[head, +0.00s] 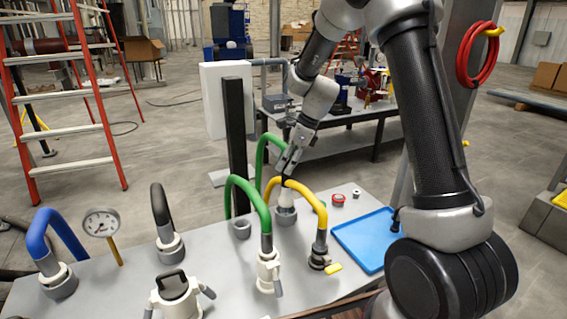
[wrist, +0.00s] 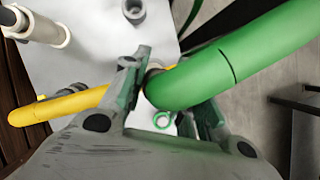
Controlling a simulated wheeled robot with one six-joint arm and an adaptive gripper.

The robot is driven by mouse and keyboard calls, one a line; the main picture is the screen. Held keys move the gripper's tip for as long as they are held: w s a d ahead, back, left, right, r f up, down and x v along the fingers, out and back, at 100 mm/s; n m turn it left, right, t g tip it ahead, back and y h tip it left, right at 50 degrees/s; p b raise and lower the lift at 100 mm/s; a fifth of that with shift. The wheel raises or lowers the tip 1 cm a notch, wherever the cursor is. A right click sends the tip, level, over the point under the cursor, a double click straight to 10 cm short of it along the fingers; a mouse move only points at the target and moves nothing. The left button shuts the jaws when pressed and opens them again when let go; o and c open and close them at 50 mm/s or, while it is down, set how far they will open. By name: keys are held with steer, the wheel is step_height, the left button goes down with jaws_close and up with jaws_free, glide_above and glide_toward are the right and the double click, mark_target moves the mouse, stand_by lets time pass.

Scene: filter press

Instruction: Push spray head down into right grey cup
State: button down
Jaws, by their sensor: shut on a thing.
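My gripper (head: 287,172) is shut on the upper end of the spray head, where the far green hose (head: 262,150) arches in. The white lower part of the spray head (head: 286,197) shows below the fingers, upright over the right grey cup (head: 286,217). It appears to be at or in the cup's mouth; the yellow hose partly hides it, so I cannot tell how deep it sits. In the wrist view the green hose (wrist: 240,65) runs across my gripper (wrist: 168,95) and hides most of the spray head.
A yellow hose (head: 312,200) arches close in front of the cup. A near green hose (head: 250,185) stands to the left, beside an empty grey cup (head: 241,228). A blue tray (head: 365,240) lies to the right. A dark post (head: 236,145) rises behind the table.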

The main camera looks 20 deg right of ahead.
mark_target(286, 179)
steer(key=shift+f, duration=3.15)
steer(key=c, duration=1)
jaws_free()
steer(key=shift+c, duration=0.2)
steer(key=shift+r, duration=0.1)
